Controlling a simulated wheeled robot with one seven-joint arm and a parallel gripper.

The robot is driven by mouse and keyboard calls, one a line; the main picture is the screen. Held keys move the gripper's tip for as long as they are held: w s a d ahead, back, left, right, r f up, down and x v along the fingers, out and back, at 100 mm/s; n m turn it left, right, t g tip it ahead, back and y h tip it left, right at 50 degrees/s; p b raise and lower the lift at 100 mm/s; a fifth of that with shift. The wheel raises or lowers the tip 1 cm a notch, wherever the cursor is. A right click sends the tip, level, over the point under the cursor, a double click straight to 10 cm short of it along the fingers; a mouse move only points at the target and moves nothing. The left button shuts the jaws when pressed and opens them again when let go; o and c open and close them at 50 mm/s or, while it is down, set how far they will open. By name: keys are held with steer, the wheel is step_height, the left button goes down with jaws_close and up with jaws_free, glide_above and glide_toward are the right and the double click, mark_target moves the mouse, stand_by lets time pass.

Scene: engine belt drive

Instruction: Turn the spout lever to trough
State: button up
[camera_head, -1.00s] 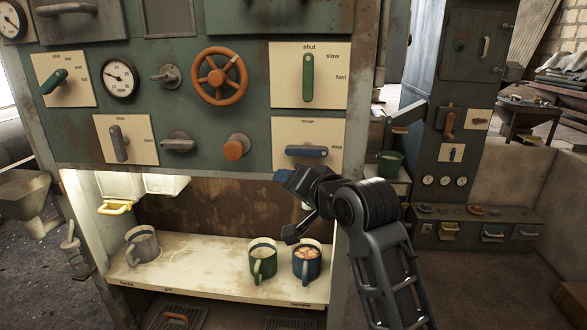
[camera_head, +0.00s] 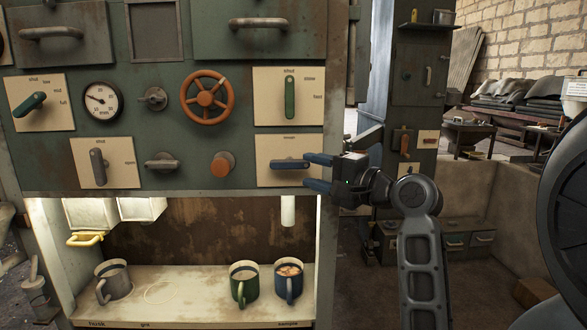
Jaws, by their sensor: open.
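The spout lever (camera_head: 287,164) is a blue handle on a cream plate (camera_head: 265,178) at the lower right of the green panel. It lies level, its tip to the right. The word above it looks like "trough"; my gripper hides the plate's right edge, where the other label stood. My gripper (camera_head: 313,172) is open at the right of the plate, its two blue fingers pointing left, one above the other. The lever's tip lies close to the fingertips. I cannot tell whether they touch or whether the tip is between them.
A green lever (camera_head: 289,97) is on the plate above, and an orange handwheel (camera_head: 207,97) and an orange knob (camera_head: 222,163) are to the left. A white spout (camera_head: 287,210) hangs below, over a blue mug (camera_head: 288,283) and a green mug (camera_head: 244,284) on the shelf.

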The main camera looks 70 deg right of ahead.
mark_target(294, 166)
steer(key=x, duration=0.5)
steer(key=shift+w+d, duration=0.15)
steer(key=shift+w, duration=0.2)
steer(key=shift+c, duration=0.2)
jaws_close()
